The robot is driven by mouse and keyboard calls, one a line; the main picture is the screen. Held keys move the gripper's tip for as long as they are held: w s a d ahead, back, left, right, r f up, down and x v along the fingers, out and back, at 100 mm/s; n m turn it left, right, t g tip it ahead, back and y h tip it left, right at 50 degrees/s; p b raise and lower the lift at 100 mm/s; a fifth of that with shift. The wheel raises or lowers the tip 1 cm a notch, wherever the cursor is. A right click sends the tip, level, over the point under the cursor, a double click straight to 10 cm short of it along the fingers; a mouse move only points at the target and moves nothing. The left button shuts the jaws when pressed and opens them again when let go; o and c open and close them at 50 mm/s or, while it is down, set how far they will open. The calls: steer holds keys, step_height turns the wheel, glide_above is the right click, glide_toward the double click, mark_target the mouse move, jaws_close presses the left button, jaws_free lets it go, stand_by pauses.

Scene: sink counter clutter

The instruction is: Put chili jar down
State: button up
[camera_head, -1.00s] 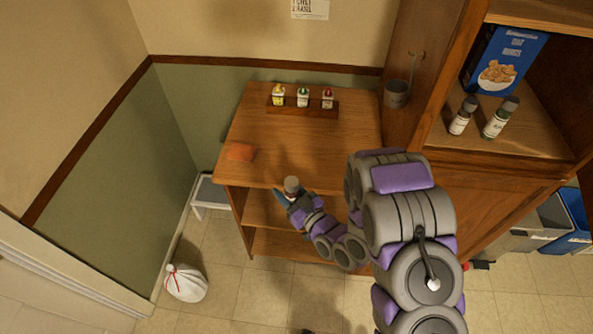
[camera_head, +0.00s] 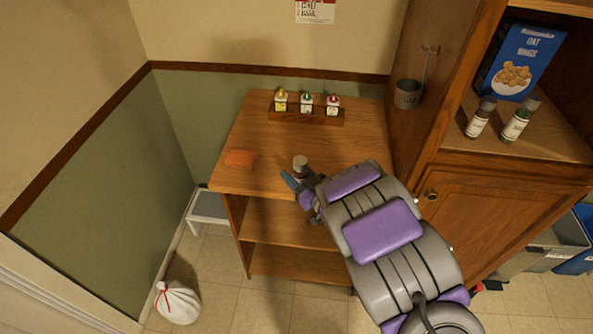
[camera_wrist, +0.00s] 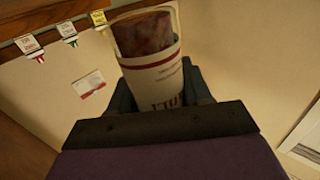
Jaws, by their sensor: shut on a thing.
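The chili jar (camera_head: 300,163) has a pale grey-brown cap and is held upright in my gripper (camera_head: 298,180), above the front part of the wooden counter (camera_head: 255,150). In the wrist view the jar (camera_wrist: 155,75) shows a white label with dark red print and reddish contents. My gripper (camera_wrist: 160,95) is shut on it there. The jar's base is hidden by the gripper, so I cannot tell whether it touches the counter.
A rack (camera_head: 306,115) with several small bottles stands at the counter's back. An orange cloth or sponge (camera_head: 240,158) lies at the left front. Two jars and a blue cereal box (camera_head: 520,60) stand on the right shelf. The counter's middle is clear.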

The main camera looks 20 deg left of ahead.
steer(key=w, duration=0.3)
steer(key=w+a+b, duration=0.1)
steer(key=w, duration=0.1)
steer(key=shift+w+f, duration=0.1)
steer(key=shift+f, duration=0.05)
step_height(320, 180, down, 3)
steer(key=shift+w+a+r+b, duration=0.1)
steer(key=shift+r+b, duration=0.05)
steer(key=shift+b, duration=0.2)
steer(key=shift+d+f, duration=0.2)
steer(key=shift+d+r, duration=0.15)
steer(key=shift+d, duration=0.35)
steer(key=shift+a, duration=0.1)
steer(key=o, duration=0.8)
steer(key=shift+a+f, duration=0.1)
steer(key=shift+f, duration=0.15)
steer(key=shift+c, duration=0.2)
steer(key=shift+o, duration=1.4)
steer(key=shift+a+f, duration=0.1)
steer(key=shift+a, duration=0.3)
steer(key=shift+o, duration=0.9)
steer(key=shift+d, duration=0.4)
steer(key=shift+b, duration=0.35)
